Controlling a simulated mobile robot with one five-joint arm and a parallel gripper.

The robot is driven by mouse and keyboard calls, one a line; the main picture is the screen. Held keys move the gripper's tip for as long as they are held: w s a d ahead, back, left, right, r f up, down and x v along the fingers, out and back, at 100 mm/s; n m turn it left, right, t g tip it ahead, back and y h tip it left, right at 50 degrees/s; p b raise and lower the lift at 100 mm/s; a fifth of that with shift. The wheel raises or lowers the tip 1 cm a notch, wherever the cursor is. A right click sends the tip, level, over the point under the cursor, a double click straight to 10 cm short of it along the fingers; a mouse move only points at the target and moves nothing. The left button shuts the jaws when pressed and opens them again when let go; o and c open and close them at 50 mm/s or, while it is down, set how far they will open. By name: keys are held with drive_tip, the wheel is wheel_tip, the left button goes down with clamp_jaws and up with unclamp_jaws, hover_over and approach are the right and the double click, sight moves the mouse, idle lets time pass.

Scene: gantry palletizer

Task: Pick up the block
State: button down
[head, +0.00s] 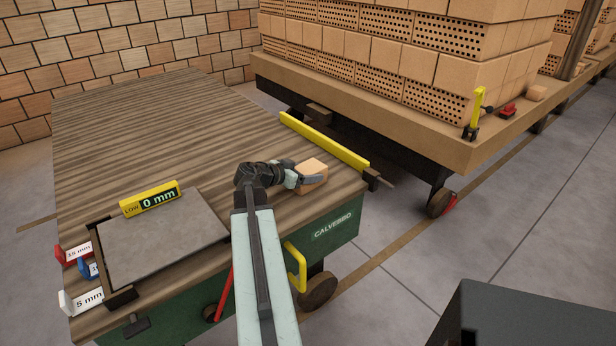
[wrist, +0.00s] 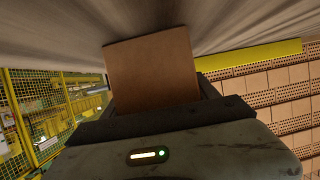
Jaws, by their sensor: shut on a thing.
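The block (head: 312,172) is a small tan-orange brick near the right side of the wood-topped cart (head: 130,130). My gripper (head: 304,181) reaches it from the left and is shut on it. In the wrist view the block (wrist: 152,70) sits upright in the frame between the jaws of my gripper (wrist: 155,104), its broad face toward the camera. The wooden surface shows close beyond it. I cannot tell whether the block touches the cart top or is just above it.
A yellow bar (head: 325,140) runs along the cart's right edge, just beyond the block. A grey plate (head: 165,240) with a yellow "0 mm" display (head: 150,198) lies front left. A pallet cart (head: 400,110) stacked with perforated bricks stands behind right. The cart top's back is clear.

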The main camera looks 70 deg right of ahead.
sight(307, 168)
drive_tip(key=shift+r, duration=0.15)
wheel_tip(307, 168, up, 10)
drive_tip(key=p, duration=1)
